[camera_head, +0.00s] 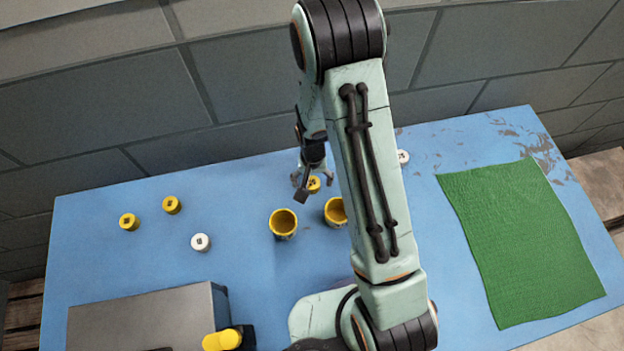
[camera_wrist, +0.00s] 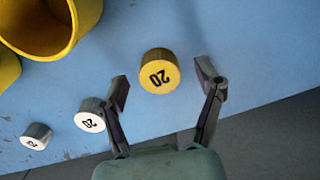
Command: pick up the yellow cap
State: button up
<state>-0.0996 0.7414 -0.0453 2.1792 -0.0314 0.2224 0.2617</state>
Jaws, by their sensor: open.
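A yellow cap (camera_wrist: 158,72) marked "20" lies on the blue table just beyond and between my gripper's fingertips in the wrist view. My gripper (camera_wrist: 166,88) is open and empty, with one finger on each side of the cap's line. In the head view, my gripper (camera_head: 305,186) is at the far side of the table, close by this yellow cap (camera_head: 313,184). Two other yellow caps, one (camera_head: 129,221) and another (camera_head: 171,204), lie at the left of the table.
Two yellow cups (camera_head: 283,223) (camera_head: 335,211) stand near my gripper. White caps (camera_head: 200,242) (camera_head: 403,156) lie on the blue table (camera_head: 120,265). A grey box (camera_head: 150,318) is at front left, with a yellow cylinder (camera_head: 222,340) beside it. A green mat (camera_head: 520,240) covers the right.

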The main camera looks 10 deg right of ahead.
jog(key=shift+f, duration=0.3)
jog(key=c, duration=0.9)
